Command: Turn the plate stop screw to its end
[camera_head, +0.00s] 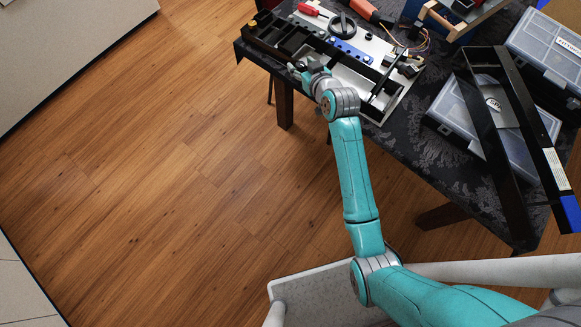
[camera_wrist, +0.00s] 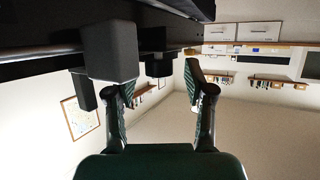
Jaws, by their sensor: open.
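My gripper (camera_head: 304,68) is at the near edge of a black-framed panel (camera_head: 388,97) on the table. In the wrist view my gripper (camera_wrist: 160,85) is open, with its two fingers apart and nothing clearly held between them. In the head view my gripper hides this spot.
The panel bears a black round handwheel (camera_head: 342,25) and a blue strip (camera_head: 348,51). A red-handled tool (camera_head: 308,9) lies behind. Clear-lidded cases (camera_head: 548,48) and a long black frame (camera_head: 490,125) stand at right. The wooden floor (camera_head: 160,170) at left is clear.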

